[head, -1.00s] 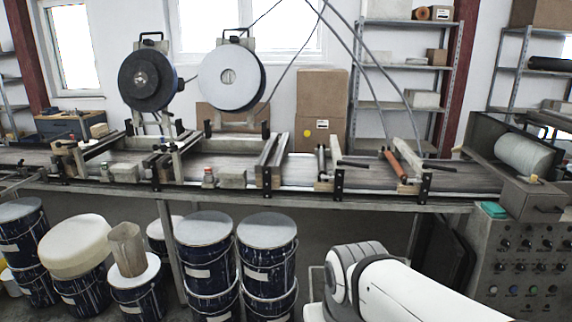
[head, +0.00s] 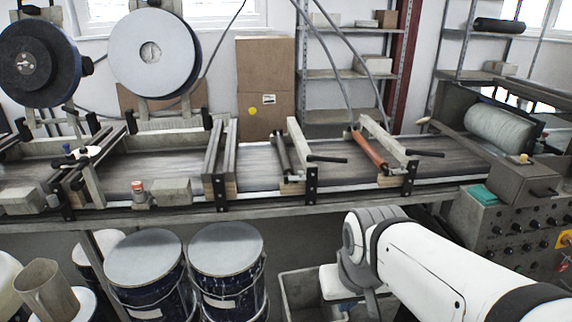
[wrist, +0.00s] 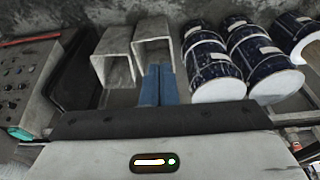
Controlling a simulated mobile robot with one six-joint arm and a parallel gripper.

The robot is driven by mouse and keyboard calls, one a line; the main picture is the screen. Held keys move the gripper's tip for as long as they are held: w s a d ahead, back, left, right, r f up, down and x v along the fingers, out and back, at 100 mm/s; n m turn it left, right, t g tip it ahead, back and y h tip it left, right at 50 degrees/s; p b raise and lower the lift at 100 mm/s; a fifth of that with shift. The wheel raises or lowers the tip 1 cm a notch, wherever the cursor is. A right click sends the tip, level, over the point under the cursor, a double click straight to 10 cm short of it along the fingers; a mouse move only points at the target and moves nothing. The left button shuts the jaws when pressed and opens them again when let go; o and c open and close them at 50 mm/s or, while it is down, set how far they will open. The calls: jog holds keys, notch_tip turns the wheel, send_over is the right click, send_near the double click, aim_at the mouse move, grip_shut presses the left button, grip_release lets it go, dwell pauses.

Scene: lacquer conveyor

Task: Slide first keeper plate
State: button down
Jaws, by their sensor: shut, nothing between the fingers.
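Several black perforated plates stand along the conveyor's front edge in the head view: one below the dark roller (head: 311,187), one below the orange roller (head: 410,177), one at the wooden crossbar (head: 220,190), and another further left (head: 67,203). I cannot tell which is the first keeper plate. My gripper (wrist: 158,86) shows in the wrist view as two blue fingers side by side, shut and empty. It points toward grey open containers and drums on the floor, away from the plates. In the head view my arm is in front of the conveyor at lower right, and the gripper is hidden.
The conveyor (head: 260,178) runs across the view, with a control box (head: 520,225) at right. Blue drums (head: 225,265) stand below it at left. A grey bin (head: 290,285) lies beneath, beside my arm. Two large reels (head: 153,50) stand behind the conveyor.

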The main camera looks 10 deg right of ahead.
jog(key=w+d+n+t+h+b, duration=0.1)
jog(key=w+d+n+t+b, duration=0.3)
jog(key=w, duration=0.6)
jog(key=n+t+y+b, duration=0.4)
jog(key=n+t+b, duration=0.3)
jog(key=n, duration=0.4)
send_near(302, 177)
jog(key=s+d+r+t+p, duration=0.1)
jog(key=s+d+r, duration=0.2)
jog(key=s, duration=0.5)
jog(key=w+a+f+n+y, duration=0.1)
jog(key=w+a+n+y, duration=0.1)
jog(key=w, duration=0.2)
jog(key=w+a+f+n+y, duration=0.1)
jog(key=w+a+n+y, duration=0.1)
jog(key=w, duration=0.2)
jog(key=w+a+f+n+y, duration=0.2)
jog(key=w, duration=0.3)
jog(key=shift+a+n+b, duration=0.1)
jog(key=shift+n+b, duration=0.25)
jog(key=shift+n, duration=0.05)
jog(key=shift+w+d, duration=0.25)
jog(key=shift+w, duration=0.05)
